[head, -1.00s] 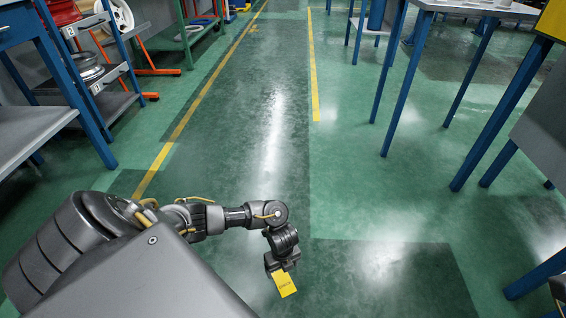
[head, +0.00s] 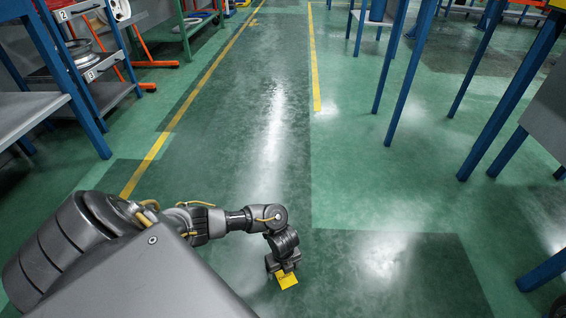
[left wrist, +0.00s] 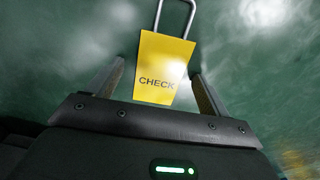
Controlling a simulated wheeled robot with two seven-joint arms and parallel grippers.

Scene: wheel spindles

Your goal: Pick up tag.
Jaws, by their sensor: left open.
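The tag (head: 287,282) is a yellow card beneath my left gripper (head: 283,269) in the head view, partly covered by it. In the left wrist view the tag (left wrist: 162,62) shows the word CHECK and has a metal loop at its top end. It lies in the gap between the two fingers of my left gripper (left wrist: 158,70), which are apart, one on each side. I cannot tell whether a finger touches it. My right gripper is not in view.
The green floor (head: 400,200) around the gripper is clear. A shelf rack with wheel rims (head: 92,65) and a bench (head: 25,110) stand at the left. Blue table legs (head: 398,80) stand at the right.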

